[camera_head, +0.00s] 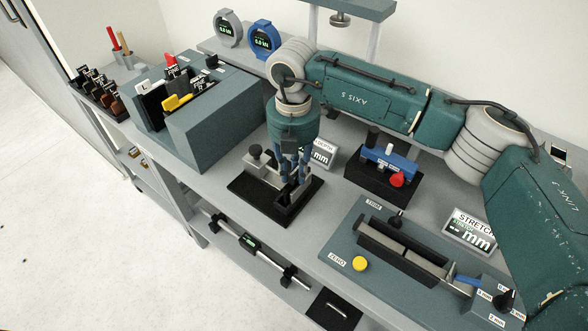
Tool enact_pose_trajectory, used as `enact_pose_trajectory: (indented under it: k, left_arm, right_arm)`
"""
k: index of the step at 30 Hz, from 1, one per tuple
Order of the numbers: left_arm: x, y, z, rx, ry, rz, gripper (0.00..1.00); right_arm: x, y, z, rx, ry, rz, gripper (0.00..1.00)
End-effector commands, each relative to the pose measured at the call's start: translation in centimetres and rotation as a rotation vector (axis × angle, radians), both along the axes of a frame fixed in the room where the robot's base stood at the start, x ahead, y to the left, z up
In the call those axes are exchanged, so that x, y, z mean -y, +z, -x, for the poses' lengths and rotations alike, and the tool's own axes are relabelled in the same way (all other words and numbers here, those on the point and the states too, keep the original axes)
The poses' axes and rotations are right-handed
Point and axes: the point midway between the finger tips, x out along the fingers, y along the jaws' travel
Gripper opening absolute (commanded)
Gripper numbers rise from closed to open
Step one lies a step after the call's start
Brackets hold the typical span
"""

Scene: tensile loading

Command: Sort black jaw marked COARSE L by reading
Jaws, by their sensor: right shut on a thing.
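My right gripper (296,172) points down over a small fixture with a black base (252,205). Its blue fingers are shut on a small dark thing, mostly hidden between the fingers and the fixture; I cannot tell whether it is a jaw or read a mark on it. Black and brown jaws (98,88) with white labels stand in a dark rack at the far left, their words too small to read. A teal slotted box (217,122) holds black, white, yellow and red pieces with small labels. My left gripper is not in view.
A blue device with a red knob (397,180) stands right of the gripper. A teal panel (345,240) with a yellow button lies in front, near a STRETCH display (470,229). Two round gauges (262,39) stand behind.

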Motion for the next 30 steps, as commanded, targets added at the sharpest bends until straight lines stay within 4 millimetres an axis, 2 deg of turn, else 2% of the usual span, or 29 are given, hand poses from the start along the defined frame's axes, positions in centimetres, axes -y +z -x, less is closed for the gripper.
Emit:
enact_pose_trajectory:
  k: [8, 9, 12, 23, 26, 30]
  left_arm:
    - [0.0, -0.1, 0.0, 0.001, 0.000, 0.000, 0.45]
    - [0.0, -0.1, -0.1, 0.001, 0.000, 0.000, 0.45]
    - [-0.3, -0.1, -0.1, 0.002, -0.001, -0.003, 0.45]
    - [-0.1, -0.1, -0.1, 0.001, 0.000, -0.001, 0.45]
    - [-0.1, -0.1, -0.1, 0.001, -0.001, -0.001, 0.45]
    - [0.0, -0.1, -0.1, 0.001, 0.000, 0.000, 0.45]
  right_arm:
    - [-0.2, 0.1, -0.1, 0.003, 0.000, -0.004, 0.00]
    - [-0.2, 0.1, -0.1, 0.003, 0.000, -0.004, 0.24]
    - [-0.2, 0.1, -0.1, 0.002, 0.000, -0.003, 0.44]
    - [-0.1, 0.4, -0.1, 0.003, 0.000, -0.002, 0.44]
    - [-0.1, 1.6, -0.1, 0.004, 0.000, -0.002, 0.44]
    - [-0.2, 4.4, -0.1, 0.006, 0.000, -0.003, 0.44]
